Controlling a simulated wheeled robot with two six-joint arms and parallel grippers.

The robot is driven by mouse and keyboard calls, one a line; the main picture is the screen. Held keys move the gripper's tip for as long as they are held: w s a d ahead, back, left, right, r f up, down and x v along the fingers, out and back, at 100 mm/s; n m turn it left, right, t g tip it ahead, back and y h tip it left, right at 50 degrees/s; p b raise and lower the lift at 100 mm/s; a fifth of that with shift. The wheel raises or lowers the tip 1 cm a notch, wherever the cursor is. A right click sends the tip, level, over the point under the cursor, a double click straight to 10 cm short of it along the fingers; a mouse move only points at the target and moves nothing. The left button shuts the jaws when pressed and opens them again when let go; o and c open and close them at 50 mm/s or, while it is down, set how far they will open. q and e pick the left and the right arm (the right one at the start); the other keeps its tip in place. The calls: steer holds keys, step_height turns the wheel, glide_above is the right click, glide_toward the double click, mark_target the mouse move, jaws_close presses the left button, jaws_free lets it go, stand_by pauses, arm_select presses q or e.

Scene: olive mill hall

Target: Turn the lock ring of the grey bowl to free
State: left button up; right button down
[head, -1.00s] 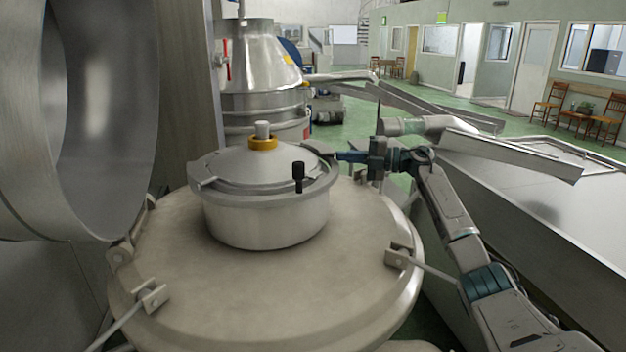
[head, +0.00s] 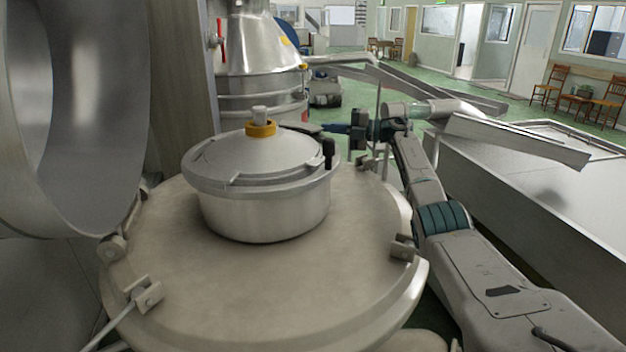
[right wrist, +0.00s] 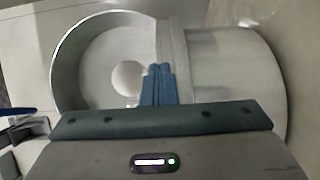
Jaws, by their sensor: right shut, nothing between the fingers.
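The grey bowl (head: 262,222) stands on a large round metal lid in the head view, under a domed cover (head: 255,155) with a yellow collar (head: 260,129). The lock ring (head: 207,185) runs around its top edge. A black upright knob (head: 329,154) sits at the ring's right side, and a flat lug shows at its front. My right gripper (head: 326,128) is shut and empty at the bowl's back right, its tips close to the ring. Contact cannot be made out. In the right wrist view its blue fingers (right wrist: 158,84) are together over grey metal. My left gripper is not in view.
A big open metal drum (head: 75,110) stands close on the left. A steel hopper (head: 245,60) is behind the bowl. A long metal trough (head: 530,190) lies to the right. The round lid has clear room in front of the bowl.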

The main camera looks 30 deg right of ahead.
steer(key=shift+w+a+f, duration=0.1)
steer(key=shift+w+a, duration=0.05)
steer(key=shift+w, duration=0.05)
stand_by(0.3)
steer(key=b+v, duration=0.4)
steer(key=v, duration=0.7)
stand_by(0.4)
